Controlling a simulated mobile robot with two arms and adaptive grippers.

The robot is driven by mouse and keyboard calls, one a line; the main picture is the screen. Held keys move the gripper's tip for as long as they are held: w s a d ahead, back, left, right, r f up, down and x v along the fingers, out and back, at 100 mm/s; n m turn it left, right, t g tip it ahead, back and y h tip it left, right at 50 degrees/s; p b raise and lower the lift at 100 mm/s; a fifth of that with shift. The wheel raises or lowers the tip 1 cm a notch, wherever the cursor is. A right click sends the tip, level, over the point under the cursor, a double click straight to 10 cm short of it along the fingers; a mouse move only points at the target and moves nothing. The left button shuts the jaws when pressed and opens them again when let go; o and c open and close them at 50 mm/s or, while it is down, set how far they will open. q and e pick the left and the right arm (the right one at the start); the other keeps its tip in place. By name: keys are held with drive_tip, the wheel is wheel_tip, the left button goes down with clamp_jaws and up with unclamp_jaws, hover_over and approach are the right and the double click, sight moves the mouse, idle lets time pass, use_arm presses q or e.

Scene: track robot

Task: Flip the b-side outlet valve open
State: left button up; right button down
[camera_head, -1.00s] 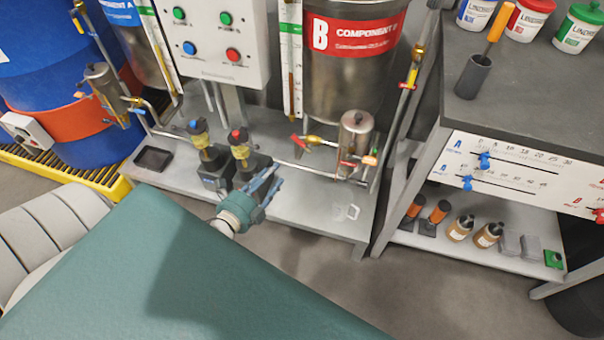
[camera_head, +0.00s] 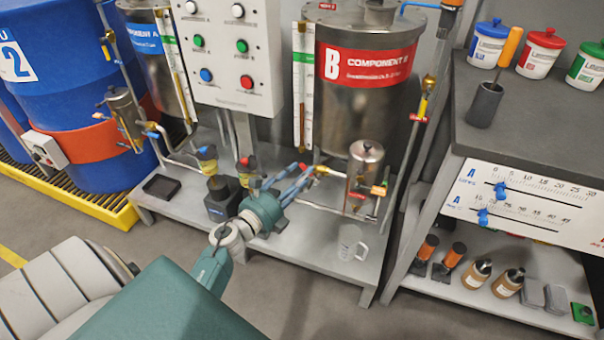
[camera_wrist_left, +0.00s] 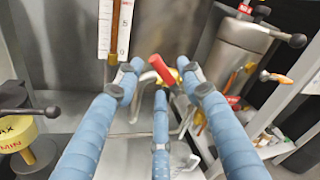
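The B-side tank (camera_head: 362,90) is a steel drum with a red "COMPONENT B" label. Low at its front is the outlet valve, with a brass body (camera_head: 321,170) and a red lever (camera_head: 303,168). The red lever (camera_wrist_left: 163,70) also shows in the left wrist view, tilted, in the gap between the fingertips. My left gripper (camera_head: 297,183) has blue-grey fingers reaching to the lever. In the wrist view its fingers (camera_wrist_left: 160,82) are spread around the lever, and contact is unclear. The lever's lower part is partly hidden by the fingers. My right gripper is not in view.
A steel filter pot (camera_head: 364,175) stands right of the valve, with a clear jug (camera_head: 350,243) below. A pump (camera_head: 222,195) stands left of my gripper. The control box (camera_head: 225,55) hangs above. A grey bench (camera_head: 520,125) is at the right.

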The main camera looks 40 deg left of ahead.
use_arm(q)
drive_tip(key=shift+w, duration=0.75)
clamp_jaws()
